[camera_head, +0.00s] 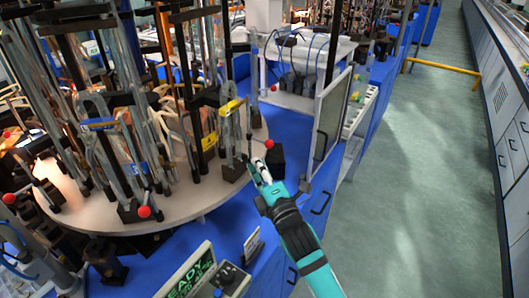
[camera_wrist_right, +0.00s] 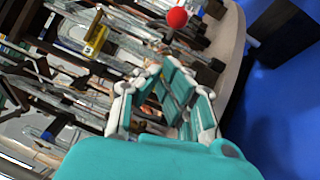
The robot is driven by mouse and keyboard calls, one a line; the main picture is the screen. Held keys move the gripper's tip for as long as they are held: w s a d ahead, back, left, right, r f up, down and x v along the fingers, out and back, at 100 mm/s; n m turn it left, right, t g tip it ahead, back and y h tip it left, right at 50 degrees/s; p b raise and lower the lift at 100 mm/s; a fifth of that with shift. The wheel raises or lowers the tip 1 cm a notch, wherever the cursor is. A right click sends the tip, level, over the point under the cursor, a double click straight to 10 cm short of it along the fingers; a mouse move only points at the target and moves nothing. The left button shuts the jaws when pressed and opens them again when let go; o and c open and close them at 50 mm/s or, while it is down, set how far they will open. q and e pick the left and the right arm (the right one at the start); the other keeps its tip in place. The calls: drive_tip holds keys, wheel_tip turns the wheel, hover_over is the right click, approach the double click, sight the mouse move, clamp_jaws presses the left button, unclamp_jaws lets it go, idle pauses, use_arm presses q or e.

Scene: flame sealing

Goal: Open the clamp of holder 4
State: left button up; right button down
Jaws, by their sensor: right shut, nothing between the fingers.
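My right gripper (camera_head: 256,166) reaches up from the lower right in the head view to the front right rim of a round cream table. Its fingers are shut and empty. A red ball knob (camera_head: 269,144) on a lever sits just above the fingertips, apart from them as far as I can see. In the wrist view a red ball (camera_wrist_right: 177,17) shows beyond the fingers (camera_wrist_right: 165,75). Close behind stands a holder with a yellow tag (camera_head: 230,107), which also shows in the wrist view (camera_wrist_right: 95,40). Its number is unreadable, so I cannot tell which is holder 4. My left gripper is out of view.
The round table (camera_head: 205,196) carries several crowded rods, glass tubes and holders with red knobs, such as one at the front (camera_head: 144,211). A black block (camera_head: 275,156) is right of the fingertips. A display panel (camera_head: 190,275) stands below. The floor (camera_head: 400,170) is clear.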

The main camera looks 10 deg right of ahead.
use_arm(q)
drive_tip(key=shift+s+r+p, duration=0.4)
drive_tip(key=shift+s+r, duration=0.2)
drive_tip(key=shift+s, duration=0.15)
use_arm(e)
drive_tip(key=w+d, duration=0.2)
drive_tip(key=shift+w+d+r, duration=0.1)
drive_tip(key=shift+w+r, duration=0.25)
drive_tip(key=shift+w, duration=0.05)
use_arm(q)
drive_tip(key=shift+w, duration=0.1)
